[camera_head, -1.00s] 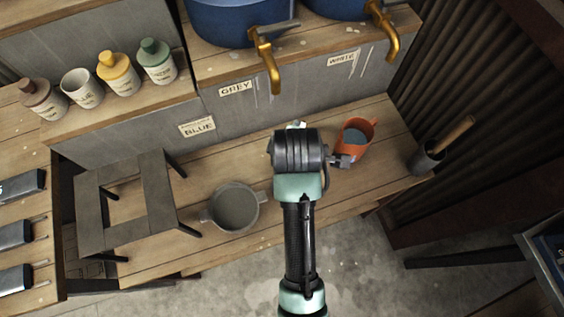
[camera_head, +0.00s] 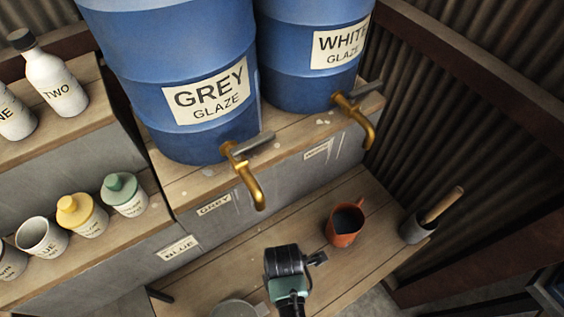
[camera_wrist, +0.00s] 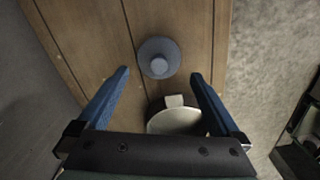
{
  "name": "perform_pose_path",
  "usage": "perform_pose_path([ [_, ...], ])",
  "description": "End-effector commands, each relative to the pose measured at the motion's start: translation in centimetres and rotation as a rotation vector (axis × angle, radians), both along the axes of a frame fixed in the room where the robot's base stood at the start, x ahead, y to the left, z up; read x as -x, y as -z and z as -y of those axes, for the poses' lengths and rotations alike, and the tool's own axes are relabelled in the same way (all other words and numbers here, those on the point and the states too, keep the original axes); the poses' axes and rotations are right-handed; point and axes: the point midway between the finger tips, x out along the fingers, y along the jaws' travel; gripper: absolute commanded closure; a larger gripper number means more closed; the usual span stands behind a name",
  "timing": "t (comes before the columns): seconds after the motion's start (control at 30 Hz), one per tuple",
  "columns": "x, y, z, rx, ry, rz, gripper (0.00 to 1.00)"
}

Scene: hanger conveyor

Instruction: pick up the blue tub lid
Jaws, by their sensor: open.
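The blue tub lid (camera_wrist: 158,58), a round grey-blue disc with a knob on top, lies on the wooden bench in the wrist view. My gripper (camera_wrist: 160,74) is open and empty, with its two blue fingers spread wide. The lid shows between and slightly beyond the fingertips, with no visible contact. In the head view my arm's end (camera_head: 285,262) is over the bench; the fingers and the lid are hidden there. A lidless white tub (camera_head: 42,238) stands on the left shelf beside a yellow-lidded tub (camera_head: 82,215) and a green-lidded tub (camera_head: 125,194).
A pale round pot (camera_wrist: 178,122) stands close to the right finger. An orange mug (camera_head: 344,226) and a dark pot with a wooden handle (camera_head: 418,228) stand at the bench's right. Two blue glaze barrels (camera_head: 185,120) with brass taps stand above.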

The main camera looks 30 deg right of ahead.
Motion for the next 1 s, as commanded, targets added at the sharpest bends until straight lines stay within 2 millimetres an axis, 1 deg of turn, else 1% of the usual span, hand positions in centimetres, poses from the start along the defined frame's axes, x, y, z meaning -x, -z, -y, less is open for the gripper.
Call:
perform_pose_path([
  [0.27,-0.1,1.9,0.0,0.0,0.001,0.0,0.0],
  [0.53,-0.2,5.3,0.0,0.0,0.001,0.0,0.0],
  [0.63,-0.2,5.9,0.0,0.0,0.001,0.001,0.0],
  [0.87,-0.2,5.9,0.0,0.0,0.001,0.002,0.0],
  [0.93,-0.2,5.9,0.0,0.0,0.001,0.002,0.09],
  [1.0,-0.2,5.9,0.0,0.0,0.001,0.002,0.22],
])
